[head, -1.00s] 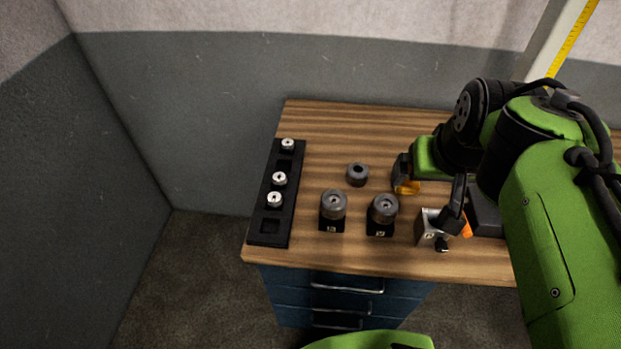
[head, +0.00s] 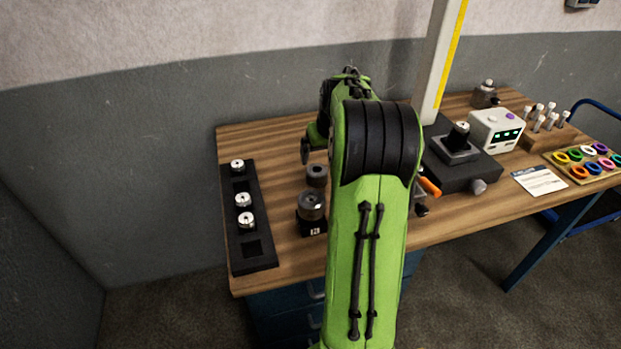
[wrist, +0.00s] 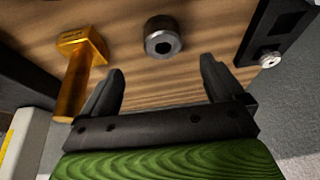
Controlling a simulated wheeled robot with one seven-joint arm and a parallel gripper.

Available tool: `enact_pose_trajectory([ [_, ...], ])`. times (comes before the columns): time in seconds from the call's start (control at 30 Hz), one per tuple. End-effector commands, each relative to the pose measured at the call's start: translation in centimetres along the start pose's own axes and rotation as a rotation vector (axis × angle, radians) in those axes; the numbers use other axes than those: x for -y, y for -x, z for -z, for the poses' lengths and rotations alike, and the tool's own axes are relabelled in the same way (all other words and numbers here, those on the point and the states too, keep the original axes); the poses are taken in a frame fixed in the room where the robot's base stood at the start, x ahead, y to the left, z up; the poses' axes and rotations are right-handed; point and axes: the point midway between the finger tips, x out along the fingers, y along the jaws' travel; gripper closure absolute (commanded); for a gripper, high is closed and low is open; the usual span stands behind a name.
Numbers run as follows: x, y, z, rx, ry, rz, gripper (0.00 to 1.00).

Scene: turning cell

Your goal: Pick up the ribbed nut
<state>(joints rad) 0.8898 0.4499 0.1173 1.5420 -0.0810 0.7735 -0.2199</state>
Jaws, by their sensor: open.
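The ribbed nut looks to be the dark grey round piece with a central hole (head: 317,175), standing on the wooden table behind a block with a grey cylinder; I cannot make out its ribs. In the wrist view the nut (wrist: 163,48) lies beyond my fingertips, roughly centred between them and not touched. My gripper (wrist: 161,72) is open and empty. In the head view my arm hides most of the gripper; one dark finger shows just behind and left of the nut.
A black rack (head: 259,243) with several silver pieces stands left. A block with a grey cylinder (head: 312,203) is in front of the nut. A black machine base (head: 462,170) and white display box (head: 497,130) are right.

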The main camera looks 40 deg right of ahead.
Motion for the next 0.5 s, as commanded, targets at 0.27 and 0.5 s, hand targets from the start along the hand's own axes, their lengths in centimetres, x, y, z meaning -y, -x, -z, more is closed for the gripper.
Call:
enact_pose_trajectory([
  [0.27,0.1,-5.3,-0.1,0.001,0.002,0.001,0.04],
  [0.5,0.3,-9.5,0.1,0.001,0.003,0.002,0.04],
])
